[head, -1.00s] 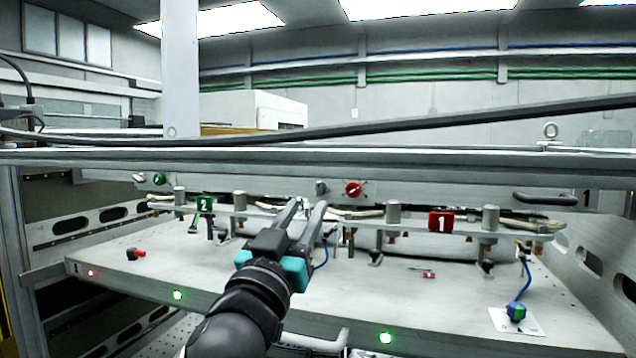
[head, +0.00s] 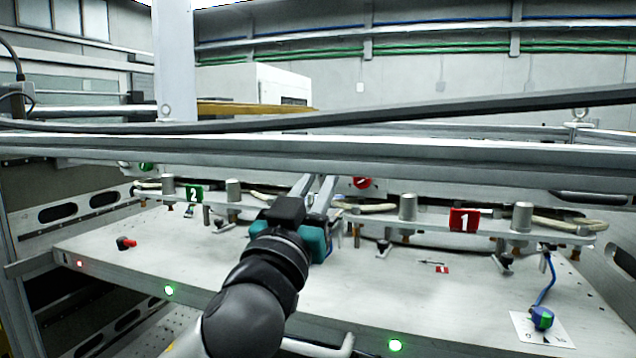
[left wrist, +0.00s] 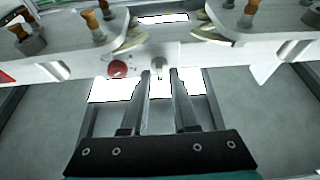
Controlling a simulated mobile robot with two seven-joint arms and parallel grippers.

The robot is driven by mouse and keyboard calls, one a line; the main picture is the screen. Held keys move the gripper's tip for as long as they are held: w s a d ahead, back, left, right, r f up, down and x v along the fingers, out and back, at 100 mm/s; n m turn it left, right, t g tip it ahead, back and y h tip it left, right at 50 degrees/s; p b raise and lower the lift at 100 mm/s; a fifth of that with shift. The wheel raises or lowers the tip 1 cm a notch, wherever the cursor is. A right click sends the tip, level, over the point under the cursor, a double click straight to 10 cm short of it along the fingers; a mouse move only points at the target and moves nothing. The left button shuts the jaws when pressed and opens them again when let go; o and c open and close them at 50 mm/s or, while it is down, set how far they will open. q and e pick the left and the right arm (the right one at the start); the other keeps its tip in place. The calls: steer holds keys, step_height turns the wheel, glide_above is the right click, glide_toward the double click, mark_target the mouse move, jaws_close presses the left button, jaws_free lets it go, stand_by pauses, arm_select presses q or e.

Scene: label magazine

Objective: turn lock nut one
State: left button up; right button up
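A small grey cylindrical nut (left wrist: 158,63) sits on the pale rail beside a round red knob (left wrist: 118,69) in the left wrist view. I cannot tell for sure that it is lock nut one. In the head view the red knob (head: 362,182) shows partly under the front beam, just right of my fingers. My left gripper (head: 316,180) reaches up to the rail with its fingers apart. In the left wrist view my left gripper (left wrist: 161,73) has its tips close to the nut, roughly to either side; contact cannot be told. My right gripper is not in view.
A red label 1 (head: 464,220) and a green label 2 (head: 194,194) hang on the rail with several metal posts. A long beam (head: 450,152) crosses in front.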

arm_select(q)
jaws_close()
steer(key=shift+m, duration=0.3)
steer(key=shift+a+r+m+g+h+p, duration=0.1)
steer(key=shift+m+g+h+p, duration=0.5)
steer(key=shift+m+p, duration=0.8)
steer(key=shift+d+f+m+g+h+p, duration=0.1)
steer(key=shift+m+g+h+p, duration=0.25)
steer(key=shift+m+h+p, duration=1)
steer(key=shift+a+r+m+g+h+p, duration=0.15)
steer(key=shift+m+g+p, duration=0.5)
steer(key=shift+m, duration=1.4)
steer(key=shift+o, duration=1.3)
jaws_free()
